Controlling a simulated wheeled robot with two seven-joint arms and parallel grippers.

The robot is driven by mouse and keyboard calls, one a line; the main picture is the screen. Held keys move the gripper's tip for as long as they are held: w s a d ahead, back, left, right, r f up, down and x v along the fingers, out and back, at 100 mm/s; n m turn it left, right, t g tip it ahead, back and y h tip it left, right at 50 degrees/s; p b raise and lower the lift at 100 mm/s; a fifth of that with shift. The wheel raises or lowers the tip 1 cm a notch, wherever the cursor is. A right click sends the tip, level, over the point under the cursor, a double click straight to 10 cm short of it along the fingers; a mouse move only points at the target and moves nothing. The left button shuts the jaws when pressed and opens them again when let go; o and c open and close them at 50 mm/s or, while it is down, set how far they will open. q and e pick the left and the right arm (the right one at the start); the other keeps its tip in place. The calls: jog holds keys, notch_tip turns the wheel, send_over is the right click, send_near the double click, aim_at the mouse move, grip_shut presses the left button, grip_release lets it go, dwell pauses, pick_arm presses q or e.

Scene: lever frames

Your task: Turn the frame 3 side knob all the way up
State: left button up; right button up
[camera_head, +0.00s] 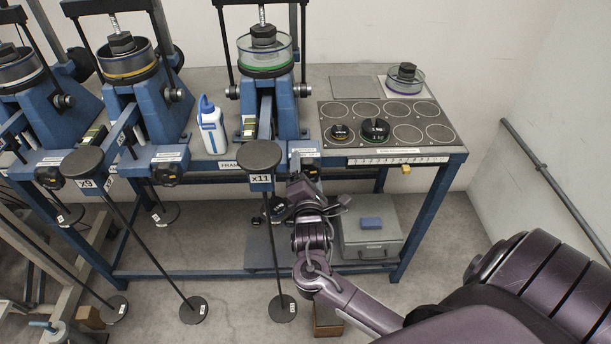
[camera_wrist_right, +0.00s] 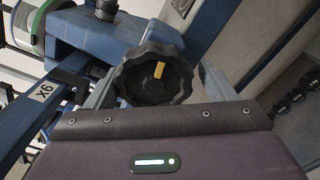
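The frame 3 side knob (camera_head: 310,171) is a dark knob low on the right side of the rightmost blue lever frame (camera_head: 266,110), partly hidden by my right gripper (camera_head: 301,187). In the right wrist view the knob (camera_wrist_right: 155,80) is black and lobed, with a yellow mark near its upper middle. My right gripper (camera_wrist_right: 160,92) faces it with one grey finger on each side of it. The fingers stand apart, and a small gap shows at the right finger; I cannot tell whether the left one touches. My left gripper is not in view.
The x11 lever's round black pad (camera_head: 259,156) is just left of my right gripper. A white and blue bottle (camera_head: 212,128) stands left of the frame. A grey case (camera_head: 372,230) sits below the bench.

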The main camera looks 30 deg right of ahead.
jog(key=shift+o, duration=0.2)
jog(key=shift+d+r, duration=0.1)
jog(key=shift+r, duration=0.1)
jog(key=shift+s+r, duration=0.1)
jog(key=p+v, duration=0.4)
jog(key=v, duration=0.1)
jog(key=shift+r+p, duration=0.1)
jog(key=shift+p, duration=0.25)
jog(key=shift+s+a, duration=0.35)
jog(key=shift+f, duration=0.2)
